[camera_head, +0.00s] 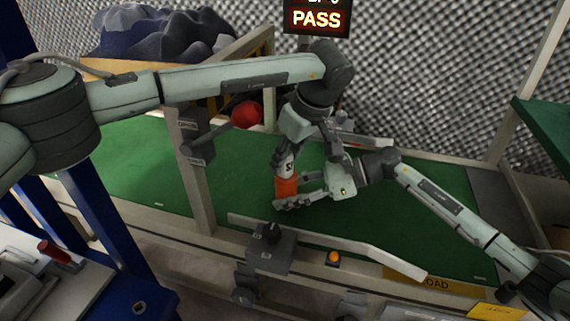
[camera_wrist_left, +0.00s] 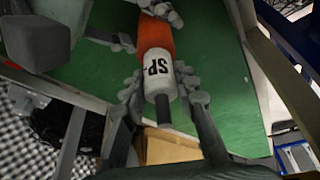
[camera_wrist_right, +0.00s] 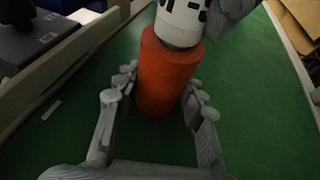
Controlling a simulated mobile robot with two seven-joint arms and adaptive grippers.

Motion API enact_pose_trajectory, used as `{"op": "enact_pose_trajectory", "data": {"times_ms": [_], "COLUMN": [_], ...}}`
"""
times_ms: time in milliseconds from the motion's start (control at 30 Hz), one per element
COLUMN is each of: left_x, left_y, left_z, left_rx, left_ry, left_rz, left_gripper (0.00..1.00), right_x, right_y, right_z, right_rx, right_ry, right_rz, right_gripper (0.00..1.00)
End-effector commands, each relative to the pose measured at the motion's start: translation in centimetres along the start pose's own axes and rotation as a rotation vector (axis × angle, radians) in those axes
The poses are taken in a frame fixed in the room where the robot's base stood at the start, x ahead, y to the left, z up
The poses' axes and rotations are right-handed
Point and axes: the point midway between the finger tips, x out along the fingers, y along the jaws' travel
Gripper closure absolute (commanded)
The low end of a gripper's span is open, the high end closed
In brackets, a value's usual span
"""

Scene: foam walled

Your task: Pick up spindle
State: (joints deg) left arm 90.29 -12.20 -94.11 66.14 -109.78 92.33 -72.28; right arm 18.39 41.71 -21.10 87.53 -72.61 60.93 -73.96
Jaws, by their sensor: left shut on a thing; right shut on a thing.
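The spindle is an orange cylinder with a white end marked "SP" and a dark tip; its orange part (camera_head: 288,187) shows above the green conveyor in the head view. The left wrist view shows its white labelled end (camera_wrist_left: 158,72) between the fingers of my left gripper (camera_wrist_left: 162,88), which is shut on it from above. My right gripper (camera_wrist_right: 163,85) reaches in from the right and is shut on the orange body (camera_wrist_right: 165,75), with one finger on each side. The spindle stands roughly upright. Whether its lower end touches the belt, I cannot tell.
The green belt (camera_head: 130,168) is mostly clear around the grippers. A pale guide rail (camera_head: 335,243) and a dark control box (camera_head: 271,246) are in front. A sign (camera_head: 317,18) reads PASS.

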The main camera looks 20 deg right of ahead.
Motion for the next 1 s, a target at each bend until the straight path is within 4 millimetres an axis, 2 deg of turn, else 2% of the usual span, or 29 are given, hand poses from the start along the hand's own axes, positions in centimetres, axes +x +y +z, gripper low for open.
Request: {"op": "enact_pose_trajectory", "data": {"times_ms": [133,233,500,700,1000], "left_x": [-0.3,-1.4,-6.4,-8.8,-9.3], "left_y": [0.1,0.1,0.2,0.2,0.2], "left_z": [-0.1,-0.6,-2.7,-3.7,-3.8], "left_rx": [0.0,-0.001,-0.001,-0.001,0.001], "left_ry": [0.001,0.001,0.003,0.002,0.0], "left_rz": [0.002,0.003,0.003,0.002,0.0], "left_gripper": [1.0,1.0,1.0,1.0,1.0], "right_x": [0.0,0.0,0.0,0.0,0.0], "right_y": [0.0,0.0,0.0,0.0,0.0], "right_z": [0.0,0.0,-0.1,-0.1,-0.1], "right_rx": [0.0,0.0,0.001,0.001,0.001], "right_ry": [0.0,0.001,0.001,0.001,0.001], "right_rz": [0.0,0.0,0.001,0.001,0.001], "right_gripper": [0.93,0.93,0.93,0.93,0.93]}}
